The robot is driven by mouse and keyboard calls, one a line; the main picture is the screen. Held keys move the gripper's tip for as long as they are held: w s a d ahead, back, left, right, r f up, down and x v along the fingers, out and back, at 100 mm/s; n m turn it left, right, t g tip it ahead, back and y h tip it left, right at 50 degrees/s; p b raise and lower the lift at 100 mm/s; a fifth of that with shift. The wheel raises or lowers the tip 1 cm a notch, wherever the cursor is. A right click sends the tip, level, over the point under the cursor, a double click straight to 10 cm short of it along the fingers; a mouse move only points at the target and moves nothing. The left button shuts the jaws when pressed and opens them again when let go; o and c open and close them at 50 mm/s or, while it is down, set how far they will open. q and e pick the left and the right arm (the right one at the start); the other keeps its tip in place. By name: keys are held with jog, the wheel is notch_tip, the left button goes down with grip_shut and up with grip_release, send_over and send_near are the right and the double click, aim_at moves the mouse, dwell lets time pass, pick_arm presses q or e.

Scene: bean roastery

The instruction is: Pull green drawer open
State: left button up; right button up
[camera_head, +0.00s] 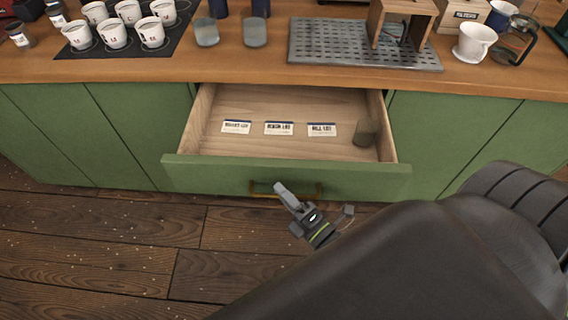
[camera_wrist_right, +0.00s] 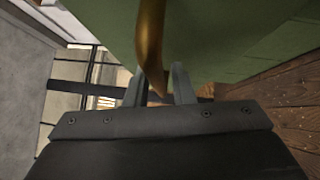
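The green drawer (camera_head: 290,176) stands pulled out from the cabinet, with its pale wooden inside showing. Its brass handle (camera_head: 262,190) is on the front panel, partly hidden by my right gripper. My right gripper (camera_head: 316,204) is at the handle, its two fingers spread apart. In the right wrist view the handle (camera_wrist_right: 151,40) runs down between the fingertips of my right gripper (camera_wrist_right: 157,80), with a gap beside the right finger. My left gripper is not in view.
Three labelled cards (camera_head: 279,128) and a grey cup (camera_head: 367,132) are in the drawer. The wooden counter (camera_head: 230,72) above holds white cups (camera_head: 113,33), glasses (camera_head: 255,32) and a metal grate (camera_head: 340,48). Bare plank floor (camera_head: 120,240) lies in front.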

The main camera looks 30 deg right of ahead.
jog(key=shift+o, duration=0.7)
jog(key=shift+s+d+f, duration=0.1)
jog(key=shift+s+d, duration=0.05)
jog(key=shift+s, duration=0.3)
jog(key=b+v, duration=0.4)
jog(key=v, duration=1.2)
jog(key=shift+s, duration=0.3)
